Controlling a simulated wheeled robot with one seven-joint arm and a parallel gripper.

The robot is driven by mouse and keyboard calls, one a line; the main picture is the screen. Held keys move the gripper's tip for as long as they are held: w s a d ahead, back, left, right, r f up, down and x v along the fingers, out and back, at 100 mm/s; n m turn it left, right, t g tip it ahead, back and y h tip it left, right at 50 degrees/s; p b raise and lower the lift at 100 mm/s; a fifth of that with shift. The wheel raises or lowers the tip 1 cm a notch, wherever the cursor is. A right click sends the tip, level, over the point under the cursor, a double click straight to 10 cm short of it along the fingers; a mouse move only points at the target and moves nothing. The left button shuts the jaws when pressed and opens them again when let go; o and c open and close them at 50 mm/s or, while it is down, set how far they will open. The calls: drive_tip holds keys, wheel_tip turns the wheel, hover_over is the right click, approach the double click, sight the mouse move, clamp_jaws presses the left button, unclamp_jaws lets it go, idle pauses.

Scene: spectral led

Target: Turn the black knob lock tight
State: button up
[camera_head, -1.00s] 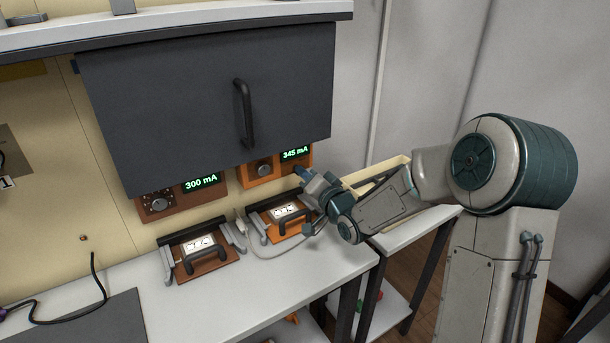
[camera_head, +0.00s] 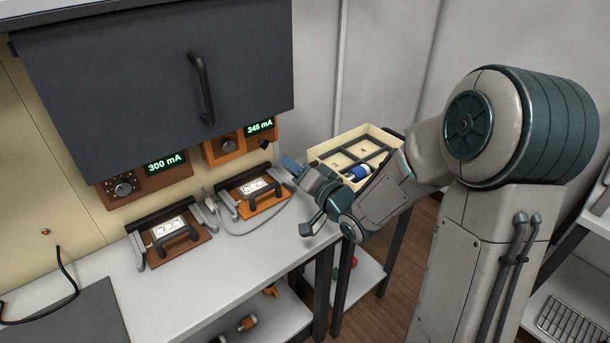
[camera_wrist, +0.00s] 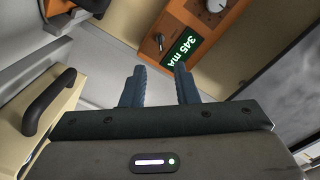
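A small black knob (camera_head: 264,144) sits at the lower right of the orange 345 mA panel (camera_head: 215,152), below its green display (camera_head: 260,128). In the wrist view the black knob (camera_wrist: 160,40) stands out beside the display, ahead of my fingers and apart from them. My gripper (camera_wrist: 158,80) has its two blue fingers spread with nothing between them. In the head view my gripper (camera_head: 290,165) is just right of and below the orange panel, with its fingers partly hidden from the side. I cannot tell how tight the knob is.
A round dial (camera_head: 228,145) is on the same panel. Below it is an orange-based fixture with a black handle (camera_head: 267,198). A brown 300 mA panel (camera_head: 150,180) and its fixture (camera_head: 178,240) are further left. A divided cream box (camera_head: 320,153) stands behind my arm.

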drive_tip(key=v, duration=0.4)
drive_tip(key=shift+d, duration=0.1)
idle(0.6)
drive_tip(key=s+d+r+n+g+h+p, duration=0.2)
drive_tip(key=s+d+g+h+p, duration=0.3)
drive_tip(key=d+h, duration=0.45)
drive_tip(key=s+r+g+p, duration=0.1)
drive_tip(key=s+r+g, duration=0.1)
drive_tip(key=s, duration=0.6)
drive_tip(key=s+r+n+g+p, duration=0.1)
drive_tip(key=s+r+g+p, duration=0.1)
drive_tip(key=s, duration=0.6)
drive_tip(key=r+g, duration=0.1)
drive_tip(key=g, duration=0.1)
drive_tip(key=shift+d+r+g+h, duration=0.2)
drive_tip(key=shift+d+g+h, duration=0.05)
drive_tip(key=shift+g+h, duration=0.15)
drive_tip(key=shift+s, duration=0.15)
